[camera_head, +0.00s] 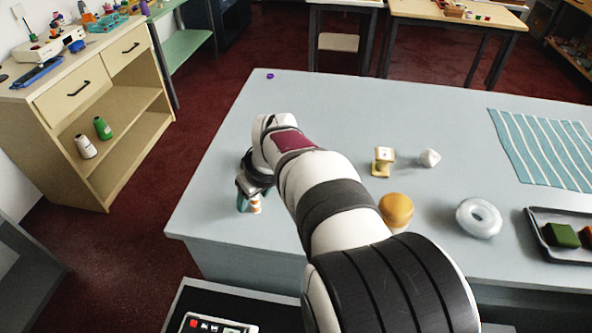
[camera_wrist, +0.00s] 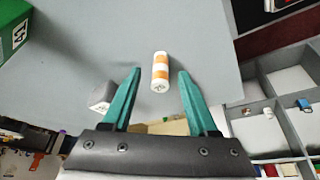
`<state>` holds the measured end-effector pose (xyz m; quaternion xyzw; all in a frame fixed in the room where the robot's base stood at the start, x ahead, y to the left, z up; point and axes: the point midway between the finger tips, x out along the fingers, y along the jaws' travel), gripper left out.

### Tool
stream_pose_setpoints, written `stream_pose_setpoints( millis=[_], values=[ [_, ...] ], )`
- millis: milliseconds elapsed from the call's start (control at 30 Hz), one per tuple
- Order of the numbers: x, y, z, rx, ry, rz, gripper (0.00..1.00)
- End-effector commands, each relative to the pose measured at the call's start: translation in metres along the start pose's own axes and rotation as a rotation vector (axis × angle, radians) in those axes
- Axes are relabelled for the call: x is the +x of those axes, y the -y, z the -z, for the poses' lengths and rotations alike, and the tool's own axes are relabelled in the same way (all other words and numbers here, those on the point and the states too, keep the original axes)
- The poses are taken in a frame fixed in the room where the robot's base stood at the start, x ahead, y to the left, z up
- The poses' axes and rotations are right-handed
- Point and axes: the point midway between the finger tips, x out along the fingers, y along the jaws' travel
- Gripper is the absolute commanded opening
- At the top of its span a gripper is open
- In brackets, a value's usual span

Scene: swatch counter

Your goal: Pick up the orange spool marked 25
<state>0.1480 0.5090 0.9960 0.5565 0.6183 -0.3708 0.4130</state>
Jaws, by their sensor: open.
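An orange-and-white banded spool (camera_head: 255,203) stands near the left edge of the pale counter, partly hidden by my gripper. In the wrist view the spool (camera_wrist: 160,66) shows between my two teal fingers, with a gap on each side; a mark on its near end is too small to read. My gripper (camera_head: 247,196) is open and empty at the spool. Its fingertips (camera_wrist: 159,72) point toward the counter on either side of the spool, and I see no contact.
On the counter (camera_head: 330,110) are a yellow round piece (camera_head: 396,211), a white ring (camera_head: 479,218), a labelled yellow piece (camera_head: 382,162), a white faceted piece (camera_head: 430,158), a striped cloth (camera_head: 545,148) and a dark tray (camera_head: 548,218). A grey-white block (camera_wrist: 99,98) shows left of my fingers.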

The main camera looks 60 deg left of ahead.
Motion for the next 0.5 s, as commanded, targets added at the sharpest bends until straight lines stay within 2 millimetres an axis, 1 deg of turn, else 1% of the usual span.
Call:
stream_pose_setpoints(
  millis=[100, 133, 433, 500],
  values=[
    [-0.0005, -0.0001, 0.0001, 0.0, 0.0, 0.0, 0.59],
    [-0.0005, -0.0001, 0.0001, 0.0, 0.0, 0.0, 0.56],
    [-0.0008, -0.0001, 0.0, 0.0, 0.0, 0.0, 0.02],
    [-0.0008, -0.0001, 0.0, 0.0, 0.0, 0.0, 0.0]
  ],
)
